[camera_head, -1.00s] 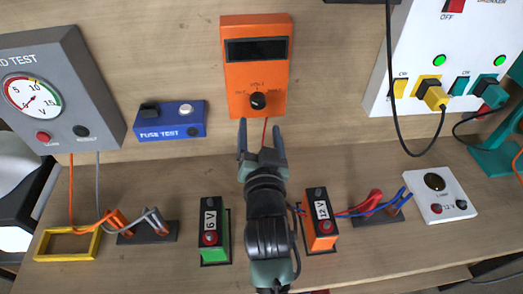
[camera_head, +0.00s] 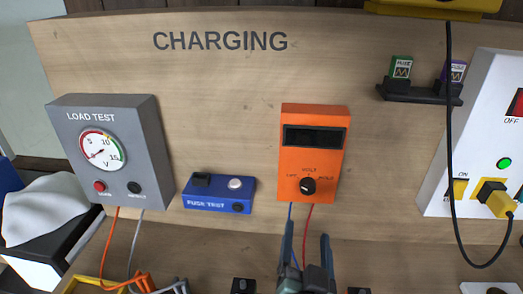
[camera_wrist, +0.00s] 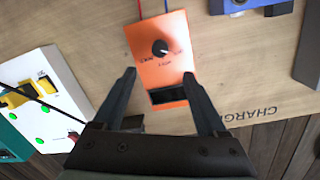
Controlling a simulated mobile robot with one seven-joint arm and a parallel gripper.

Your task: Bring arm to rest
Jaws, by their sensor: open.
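My gripper (camera_head: 305,252) is at the bottom middle of the head view, its two fingers pointing up toward the back board. It is open, with nothing between the fingers. The orange multimeter (camera_head: 313,152) hangs on the board just beyond the fingertips, with a blank dark display and a black dial. In the wrist view my gripper (camera_wrist: 160,90) has its fingers spread wide on both sides of the orange multimeter (camera_wrist: 160,60), which lies farther off. I cannot tell the exact gap between them.
The grey load tester (camera_head: 115,145) and blue fuse tester (camera_head: 218,193) are at left. A white panel (camera_head: 485,140) with a yellow plug (camera_head: 497,203) and hanging black cable is at right. A black shelf (camera_head: 418,95) holds fuses. Red and blue leads run below the multimeter.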

